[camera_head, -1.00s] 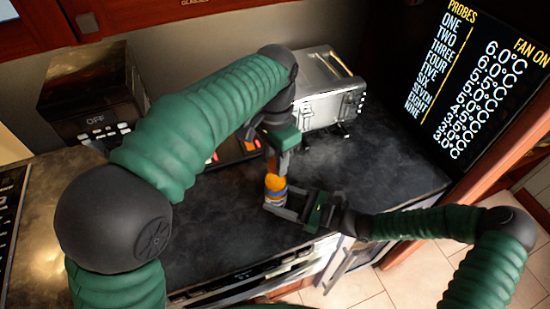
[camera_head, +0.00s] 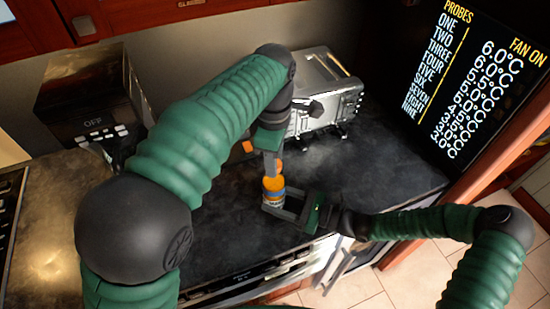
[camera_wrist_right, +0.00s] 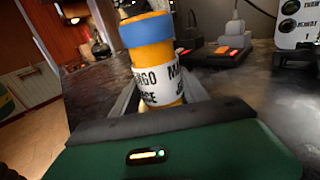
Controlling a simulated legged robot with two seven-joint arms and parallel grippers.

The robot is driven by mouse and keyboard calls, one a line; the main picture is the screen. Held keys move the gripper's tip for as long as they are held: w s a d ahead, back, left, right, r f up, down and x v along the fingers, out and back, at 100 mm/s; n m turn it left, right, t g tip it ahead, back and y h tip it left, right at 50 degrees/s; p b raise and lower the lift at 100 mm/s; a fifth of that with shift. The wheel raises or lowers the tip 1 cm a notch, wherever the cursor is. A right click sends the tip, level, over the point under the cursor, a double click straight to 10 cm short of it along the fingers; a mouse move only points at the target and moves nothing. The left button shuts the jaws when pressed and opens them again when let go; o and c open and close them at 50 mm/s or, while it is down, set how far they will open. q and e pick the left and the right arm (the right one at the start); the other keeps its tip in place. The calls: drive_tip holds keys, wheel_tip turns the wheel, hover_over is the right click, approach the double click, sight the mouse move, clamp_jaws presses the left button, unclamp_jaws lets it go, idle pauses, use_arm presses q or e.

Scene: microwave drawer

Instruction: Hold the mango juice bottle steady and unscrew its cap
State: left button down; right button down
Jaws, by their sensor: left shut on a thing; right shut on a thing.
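The mango juice bottle (camera_head: 273,186) is orange with a blue band and stands upright near the counter's front edge. Its white label and blue band also show in the right wrist view (camera_wrist_right: 160,75). My right gripper (camera_head: 278,206) is shut around the bottle's lower body from the right. My left gripper (camera_head: 272,165) comes down from above and is shut at the bottle's top, where the cap is. A small orange patch shows between its fingers. The fingers hide most of the cap, and I cannot tell whether it is loose from the neck.
A silver toaster-like appliance (camera_head: 327,100) stands behind the bottle. A dark machine marked OFF (camera_head: 90,105) is at the back left. Black items with orange-red switches (camera_wrist_right: 222,52) lie behind the bottle. The dark counter (camera_head: 385,165) is clear to the right.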

use_arm(q)
drive_tip(key=shift+w, duration=0.2)
use_arm(e)
drive_tip(key=shift+s+a, duration=0.1)
drive_tip(key=shift+s, duration=0.05)
use_arm(q)
drive_tip(key=c, duration=1)
unclamp_jaws()
drive_tip(key=shift+s, duration=0.1)
